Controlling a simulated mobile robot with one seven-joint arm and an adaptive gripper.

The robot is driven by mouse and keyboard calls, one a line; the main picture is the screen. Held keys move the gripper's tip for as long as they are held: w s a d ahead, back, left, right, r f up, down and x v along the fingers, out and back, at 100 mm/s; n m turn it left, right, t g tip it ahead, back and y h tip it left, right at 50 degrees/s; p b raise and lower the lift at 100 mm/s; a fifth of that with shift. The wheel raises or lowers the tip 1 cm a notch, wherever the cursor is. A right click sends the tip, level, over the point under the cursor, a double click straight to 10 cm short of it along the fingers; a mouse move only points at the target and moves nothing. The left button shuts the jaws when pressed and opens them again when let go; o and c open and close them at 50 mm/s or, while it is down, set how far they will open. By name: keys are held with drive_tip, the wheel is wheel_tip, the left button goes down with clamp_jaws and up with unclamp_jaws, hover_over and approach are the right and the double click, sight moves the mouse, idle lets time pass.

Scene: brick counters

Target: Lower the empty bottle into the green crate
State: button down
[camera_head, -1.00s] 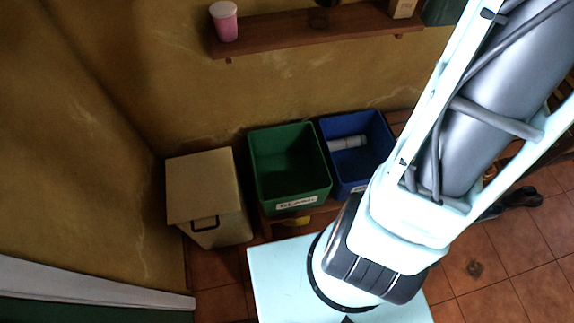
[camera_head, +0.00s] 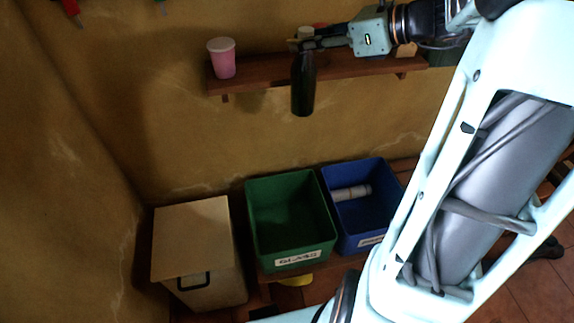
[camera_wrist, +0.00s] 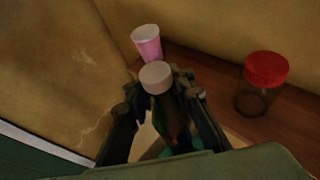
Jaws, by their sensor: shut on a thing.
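A dark bottle (camera_head: 303,84) hangs upright from my gripper (camera_head: 306,45) in front of the wall shelf in the head view. My gripper is shut on its upper part. In the wrist view the bottle's pale round cap (camera_wrist: 156,77) shows between the fingers of my gripper (camera_wrist: 160,92); the body below is mostly hidden. The green crate (camera_head: 292,256), with a white label reading "GLASS", stands lower down, below and slightly left of the bottle. Its visible inside looks empty. The bottle is well above the crate and apart from it.
The wall shelf (camera_head: 262,81) holds a pink cup (camera_head: 222,60) and a red-lidded jar (camera_wrist: 262,88). A blue crate (camera_head: 352,243) with a pale cylinder (camera_head: 351,192) inside stands right of the green one. A beige lidded bin (camera_head: 192,238) stands left.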

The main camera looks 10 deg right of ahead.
drive_tip(key=a+f+b, duration=0.2)
drive_tip(key=f+b, duration=0.5)
drive_tip(key=f, duration=0.5)
drive_tip(key=s+a+f+b, duration=0.1)
drive_tip(key=a+f+b, duration=0.2)
drive_tip(key=f+b, duration=0.4)
drive_tip(key=a+f+b, duration=0.3)
drive_tip(key=f+b, duration=0.4)
drive_tip(key=f, duration=1.2)
drive_tip(key=shift+s+a+f, duration=0.2)
drive_tip(key=shift+s+f, duration=0.05)
drive_tip(key=shift+s, duration=0.15)
drive_tip(key=shift+w+a, duration=0.1)
drive_tip(key=shift+a, duration=0.05)
drive_tip(key=shift+w+a, duration=0.45)
drive_tip(key=shift+f, duration=0.1)
